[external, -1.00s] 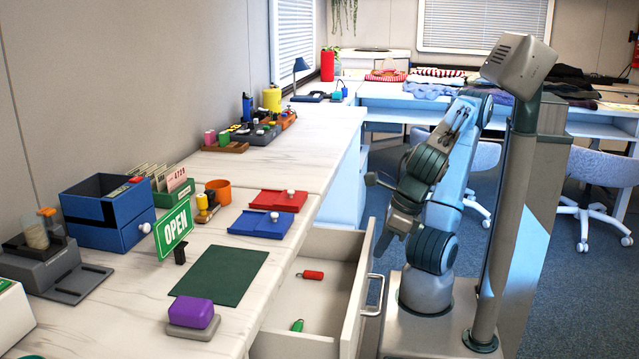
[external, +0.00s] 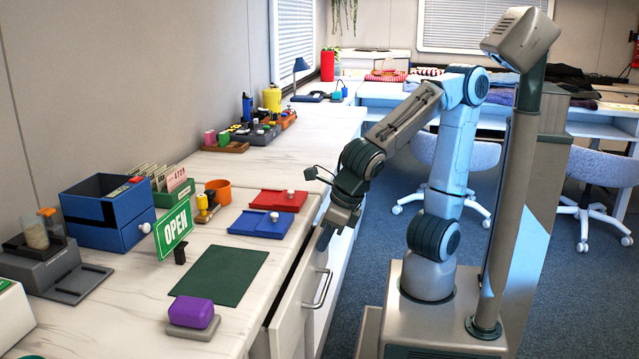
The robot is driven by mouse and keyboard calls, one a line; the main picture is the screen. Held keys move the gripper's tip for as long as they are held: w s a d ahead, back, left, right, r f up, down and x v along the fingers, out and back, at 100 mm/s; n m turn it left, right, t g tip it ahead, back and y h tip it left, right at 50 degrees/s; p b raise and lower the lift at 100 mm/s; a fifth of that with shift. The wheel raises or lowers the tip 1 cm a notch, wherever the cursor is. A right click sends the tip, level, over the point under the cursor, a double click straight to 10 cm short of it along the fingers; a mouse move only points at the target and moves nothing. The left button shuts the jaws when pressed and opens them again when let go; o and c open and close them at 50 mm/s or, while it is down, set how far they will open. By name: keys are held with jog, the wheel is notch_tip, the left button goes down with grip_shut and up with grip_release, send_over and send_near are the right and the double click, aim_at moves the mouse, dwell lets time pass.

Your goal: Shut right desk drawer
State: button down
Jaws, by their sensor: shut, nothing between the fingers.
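The desk drawer (external: 292,314) in the front of the marble-topped desk (external: 225,195) is nearly shut, with a narrow dark gap along its top edge. Its metal handle (external: 318,288) shows on the white front. My gripper (external: 323,240) is shut and empty. It points down at the far end of the drawer front, close to its top edge; I cannot tell whether it touches. The inside of the drawer is hidden.
On the desktop near the drawer lie a red tray (external: 279,200), a blue tray (external: 261,223), a green mat (external: 219,275) and a purple block (external: 191,312). Office chairs (external: 450,165) stand behind my arm. The floor (external: 372,250) beside the desk is clear.

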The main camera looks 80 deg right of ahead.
jog(key=shift+w, duration=0.7)
jog(key=shift+s, duration=0.15)
